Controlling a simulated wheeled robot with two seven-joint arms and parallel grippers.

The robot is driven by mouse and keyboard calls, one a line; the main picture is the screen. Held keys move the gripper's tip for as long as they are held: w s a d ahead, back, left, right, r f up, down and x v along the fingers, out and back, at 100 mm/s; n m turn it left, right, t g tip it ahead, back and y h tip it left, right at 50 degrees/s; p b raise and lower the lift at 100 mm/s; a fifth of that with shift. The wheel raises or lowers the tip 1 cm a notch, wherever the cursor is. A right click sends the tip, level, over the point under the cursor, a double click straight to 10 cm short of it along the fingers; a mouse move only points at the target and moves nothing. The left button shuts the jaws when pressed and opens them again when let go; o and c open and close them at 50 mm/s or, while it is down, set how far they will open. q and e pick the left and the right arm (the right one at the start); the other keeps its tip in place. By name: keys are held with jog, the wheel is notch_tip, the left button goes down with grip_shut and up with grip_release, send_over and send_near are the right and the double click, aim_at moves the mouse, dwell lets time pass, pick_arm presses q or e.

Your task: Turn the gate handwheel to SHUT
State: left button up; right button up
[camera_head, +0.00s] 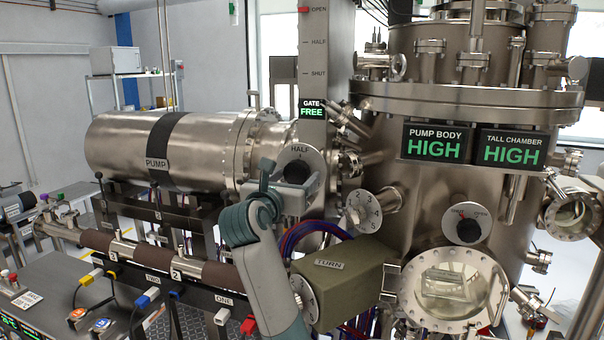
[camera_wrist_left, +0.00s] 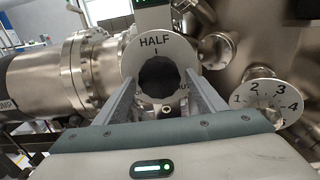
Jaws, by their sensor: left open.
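The gate handwheel is a dark knob (camera_wrist_left: 160,78) on a round pale plate (camera_wrist_left: 185,52) marked HALF at the top. The plate's lower lettering is partly hidden by my fingers. In the head view the handwheel (camera_head: 297,171) sits right of the pump cylinder, below the gate scale. My left gripper (camera_head: 293,186) is open in front of it. In the left wrist view its two fingers (camera_wrist_left: 163,88) point at the knob, one on each side; I cannot tell whether they touch it. The gate scale (camera_head: 318,55) reads OPEN, HALF, SHUT downward, with a red marker (camera_head: 304,9) at OPEN. My right gripper is out of view.
The gate display (camera_head: 312,108) reads FREE. The pump body (camera_head: 433,143) and tall chamber (camera_head: 511,149) displays read HIGH. A numbered dial (camera_head: 362,211) stands right of the handwheel. A green TURN box (camera_head: 345,275) lies below, close to my left arm.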

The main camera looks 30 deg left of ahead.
pick_arm(q)
jog(key=shift+w+a, duration=0.1)
jog(key=shift+w, duration=0.1)
jog(key=shift+s+r, duration=0.1)
jog(key=c, duration=1.1)
jog(key=shift+o, duration=0.2)
